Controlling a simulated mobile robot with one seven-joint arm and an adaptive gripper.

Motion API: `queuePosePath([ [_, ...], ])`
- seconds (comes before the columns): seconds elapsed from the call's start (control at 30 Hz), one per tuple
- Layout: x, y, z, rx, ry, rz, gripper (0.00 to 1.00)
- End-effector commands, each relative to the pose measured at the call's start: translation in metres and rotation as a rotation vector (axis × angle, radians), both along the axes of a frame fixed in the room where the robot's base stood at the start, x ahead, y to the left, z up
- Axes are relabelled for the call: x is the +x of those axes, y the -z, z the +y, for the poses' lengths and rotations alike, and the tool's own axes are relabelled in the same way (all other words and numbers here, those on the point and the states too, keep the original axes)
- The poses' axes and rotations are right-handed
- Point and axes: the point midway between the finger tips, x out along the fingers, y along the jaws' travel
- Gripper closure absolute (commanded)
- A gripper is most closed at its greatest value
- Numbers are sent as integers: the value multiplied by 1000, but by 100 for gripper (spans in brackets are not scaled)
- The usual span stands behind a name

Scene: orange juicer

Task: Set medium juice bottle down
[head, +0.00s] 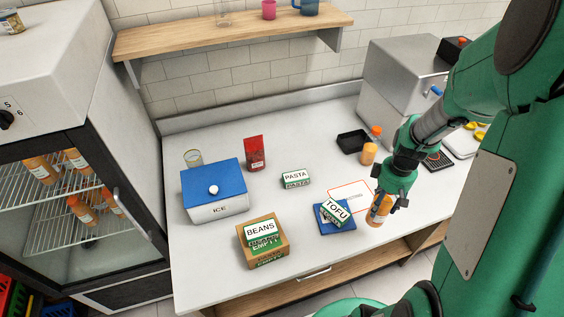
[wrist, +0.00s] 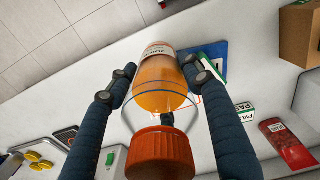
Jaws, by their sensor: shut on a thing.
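My gripper (head: 392,204) is shut on an orange juice bottle (head: 378,209) near the front right of the counter. In the wrist view the bottle (wrist: 160,85) lies between the two dark fingers, with its orange-red cap (wrist: 160,152) toward the camera. In the head view the bottle is close to the counter top; whether its base touches cannot be told. A white mat with a red outline (head: 345,196) lies behind and left of it. Another orange bottle (head: 369,152) stands farther back, beside the steel machine.
A tofu box (head: 336,212) on a blue tray (head: 322,226) is just left of the held bottle. A beans box (head: 262,234), blue-lidded ice box (head: 214,208), pasta box (head: 296,179), red packet (head: 255,153) and black tray (head: 352,141) occupy the counter. A steel machine (head: 400,75) stands at the back right.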

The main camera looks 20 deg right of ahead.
Motion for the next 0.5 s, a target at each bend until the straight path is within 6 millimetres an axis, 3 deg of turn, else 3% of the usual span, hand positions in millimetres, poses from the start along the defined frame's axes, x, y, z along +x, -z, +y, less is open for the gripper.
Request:
queuePosePath([
  [0.33,0,-51,0,-2,0,-2,92],
  [0.5,17,-51,-2,0,-6,0,92],
])
